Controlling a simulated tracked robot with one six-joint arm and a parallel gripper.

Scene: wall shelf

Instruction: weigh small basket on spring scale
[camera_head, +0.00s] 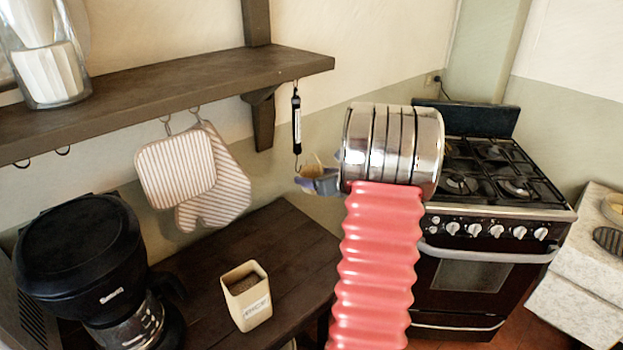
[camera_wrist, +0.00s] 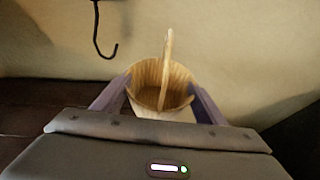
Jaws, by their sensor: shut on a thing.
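The spring scale (camera_head: 297,124), a slim black tube with a white face, hangs from the right end of the shelf. Its bottom hook (camera_head: 298,164) is empty; a dark hook (camera_wrist: 104,36) shows at upper left in the wrist view. My gripper (camera_head: 320,180) is shut on the small basket (camera_wrist: 163,82), a pale ribbed basket with an upright arched handle. In the head view only a bit of the basket (camera_head: 314,168) shows, just below and right of the scale hook. My arm's metal wrist hides part of the gripper. In the wrist view, the hook is left of the handle, apart from it.
The dark wooden shelf (camera_head: 180,82) runs above. Striped potholders (camera_head: 177,168) hang under it. A coffee maker (camera_head: 84,262) and a cream canister (camera_head: 246,296) stand on the counter (camera_head: 255,240). A stove (camera_head: 480,215) stands at right.

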